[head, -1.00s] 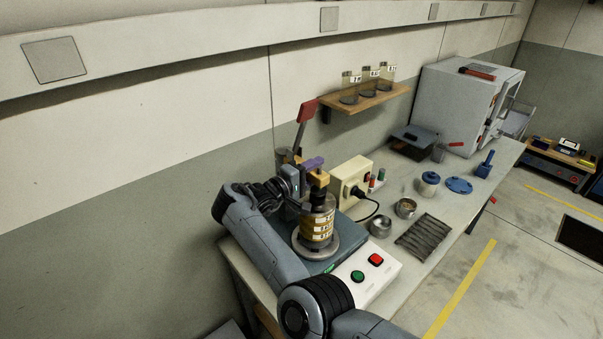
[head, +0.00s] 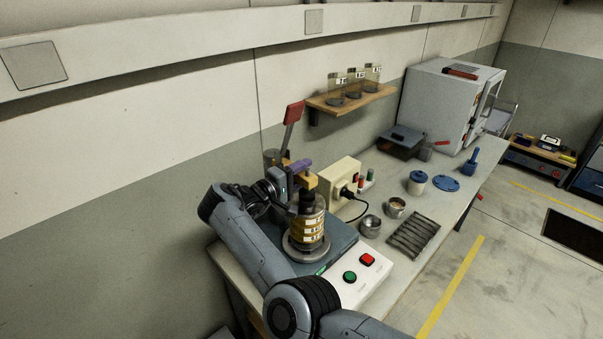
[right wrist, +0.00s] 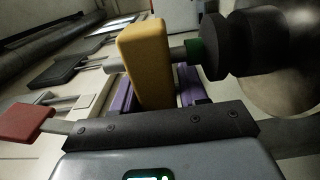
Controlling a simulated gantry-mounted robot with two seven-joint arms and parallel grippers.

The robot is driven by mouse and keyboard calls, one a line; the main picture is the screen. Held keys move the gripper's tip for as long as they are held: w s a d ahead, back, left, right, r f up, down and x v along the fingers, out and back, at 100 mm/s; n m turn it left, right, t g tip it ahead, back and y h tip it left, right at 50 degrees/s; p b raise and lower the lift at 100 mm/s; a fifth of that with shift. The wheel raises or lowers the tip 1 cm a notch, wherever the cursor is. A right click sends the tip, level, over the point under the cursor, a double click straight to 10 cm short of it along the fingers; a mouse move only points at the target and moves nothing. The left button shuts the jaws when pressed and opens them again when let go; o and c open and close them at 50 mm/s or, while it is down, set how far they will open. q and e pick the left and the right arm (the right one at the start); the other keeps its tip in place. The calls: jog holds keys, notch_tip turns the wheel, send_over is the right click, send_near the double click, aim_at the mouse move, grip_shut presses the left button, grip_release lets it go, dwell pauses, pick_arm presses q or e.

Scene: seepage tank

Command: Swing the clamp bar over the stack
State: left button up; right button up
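The clamp bar (head: 311,181) is an ochre-yellow bar with a dark knob (head: 307,202) below its near end. This end is above the stack (head: 309,232) of brass-coloured rings with white labels; whether the knob touches the stack is hard to tell. My right gripper (head: 299,167) has purple fingers on both sides of the bar and appears shut on it. In the right wrist view the yellow bar (right wrist: 147,65) stands between the purple fingers, with the black knob (right wrist: 215,47) and a green collar to its right. My left gripper is not in view.
A lever with a red handle (head: 294,113) rises behind the bar. A cream box (head: 339,180) with a black cable stands right of the stack. A panel with green and red buttons (head: 359,277) is in front.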

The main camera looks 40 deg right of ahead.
jog(key=shift+a, duration=0.1)
jog(key=a+b, duration=0.4)
jog(key=a, duration=0.6)
jog(key=shift+a, duration=0.35)
jog(key=shift+w, duration=0.1)
jog(key=shift+r, duration=0.1)
